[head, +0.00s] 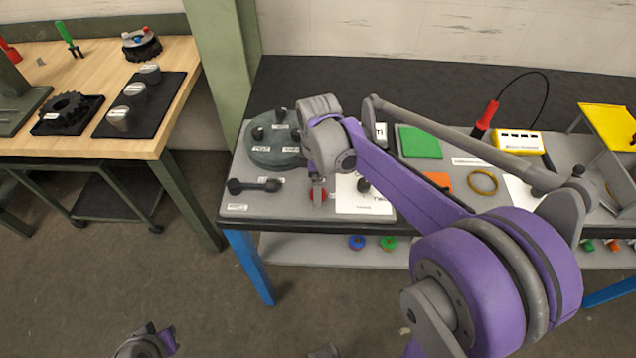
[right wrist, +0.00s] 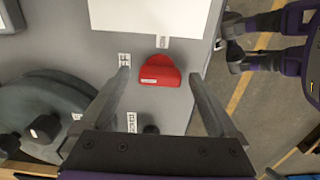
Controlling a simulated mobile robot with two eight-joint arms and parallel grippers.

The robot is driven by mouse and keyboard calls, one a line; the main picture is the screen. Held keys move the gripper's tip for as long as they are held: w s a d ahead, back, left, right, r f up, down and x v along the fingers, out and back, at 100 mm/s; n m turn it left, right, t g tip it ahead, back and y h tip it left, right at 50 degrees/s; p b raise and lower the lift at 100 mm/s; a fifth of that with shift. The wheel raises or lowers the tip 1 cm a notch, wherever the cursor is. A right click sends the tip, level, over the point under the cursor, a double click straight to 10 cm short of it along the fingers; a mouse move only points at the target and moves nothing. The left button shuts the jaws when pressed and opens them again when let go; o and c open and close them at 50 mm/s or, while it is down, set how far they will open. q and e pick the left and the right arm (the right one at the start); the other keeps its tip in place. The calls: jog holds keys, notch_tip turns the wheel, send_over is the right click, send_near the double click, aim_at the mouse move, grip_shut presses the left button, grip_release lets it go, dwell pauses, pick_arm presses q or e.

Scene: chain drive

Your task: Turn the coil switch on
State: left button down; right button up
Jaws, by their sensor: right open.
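A red, half-round knob (right wrist: 160,72) with a small white label sits on the grey bench panel (right wrist: 90,45); it is likely the coil switch. In the head view its red edge (head: 323,194) shows beside my right gripper (head: 318,186), which hides most of it. In the right wrist view my right gripper (right wrist: 160,88) is open, one finger to each side of the knob, with gaps on both sides; I see no grip on it. Part of my left arm (head: 146,344) shows at the bottom of the head view; its fingers are not clear.
A round grey-green fixture (head: 274,158) and a dark bar-shaped part (head: 255,186) lie left of the knob. A white card (head: 362,206) lies close on its right. A yellow tester (head: 518,142) and green block (head: 420,142) stand further right. A wooden bench (head: 130,145) stands left.

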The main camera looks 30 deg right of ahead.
jog(key=c, duration=1.4)
jog(key=shift+m, duration=0.4)
jog(key=m, duration=0.3)
jog(key=shift+m, duration=0.4)
jog(key=m, duration=0.4)
jog(key=shift+b, duration=0.3)
jog(key=m, duration=0.5)
jog(key=shift+m, duration=2.2)
